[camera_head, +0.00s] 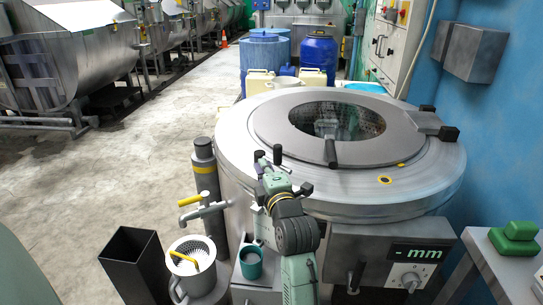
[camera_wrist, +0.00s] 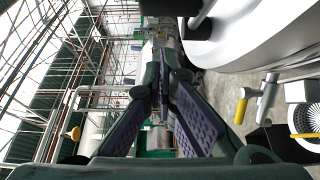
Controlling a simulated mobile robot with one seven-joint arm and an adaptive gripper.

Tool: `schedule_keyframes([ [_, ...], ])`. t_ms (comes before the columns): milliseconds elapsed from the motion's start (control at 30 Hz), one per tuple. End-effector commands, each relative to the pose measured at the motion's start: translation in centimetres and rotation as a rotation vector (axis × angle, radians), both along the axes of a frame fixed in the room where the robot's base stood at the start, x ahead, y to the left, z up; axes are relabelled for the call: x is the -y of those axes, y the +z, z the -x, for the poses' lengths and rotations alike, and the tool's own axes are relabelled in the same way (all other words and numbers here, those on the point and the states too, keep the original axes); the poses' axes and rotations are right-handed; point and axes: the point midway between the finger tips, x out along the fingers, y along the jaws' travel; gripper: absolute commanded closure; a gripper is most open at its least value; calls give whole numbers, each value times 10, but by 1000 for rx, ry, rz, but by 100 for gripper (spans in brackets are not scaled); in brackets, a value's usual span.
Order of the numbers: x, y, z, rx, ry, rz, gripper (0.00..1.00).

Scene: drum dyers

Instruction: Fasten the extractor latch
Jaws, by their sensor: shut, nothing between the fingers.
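The extractor (camera_head: 345,190) is a wide round steel drum with a flat ring lid (camera_head: 285,125) that lies down on it. A dark bar handle (camera_head: 331,152) stands at the lid's front edge; I cannot tell for sure whether it is the latch. My gripper (camera_head: 268,156) is over the drum's front left rim, left of that handle and apart from it. In the wrist view my gripper (camera_wrist: 161,80) has its purple-padded fingers shut and empty. The drum's pale curved side (camera_wrist: 265,40) and a black knob (camera_wrist: 200,18) show beside it.
A yellow-handled tap (camera_head: 192,200), a white basket (camera_head: 192,258) and a black bin (camera_head: 135,262) stand at the front left. A control box with a display (camera_head: 415,252) is on the drum's front. A hinge block (camera_head: 438,132) is at the lid's right. Blue barrels (camera_head: 318,55) stand behind.

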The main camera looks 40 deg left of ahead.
Motion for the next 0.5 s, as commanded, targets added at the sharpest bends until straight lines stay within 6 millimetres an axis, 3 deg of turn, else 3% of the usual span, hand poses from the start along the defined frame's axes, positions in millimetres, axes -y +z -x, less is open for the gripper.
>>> schedule_keyframes([
  [33, 2, 3, -11, -1, -7, -1, 100],
  [200, -1, 2, -28, 0, -6, -1, 100],
  [500, -2, 0, -34, 1, -5, -1, 100],
])
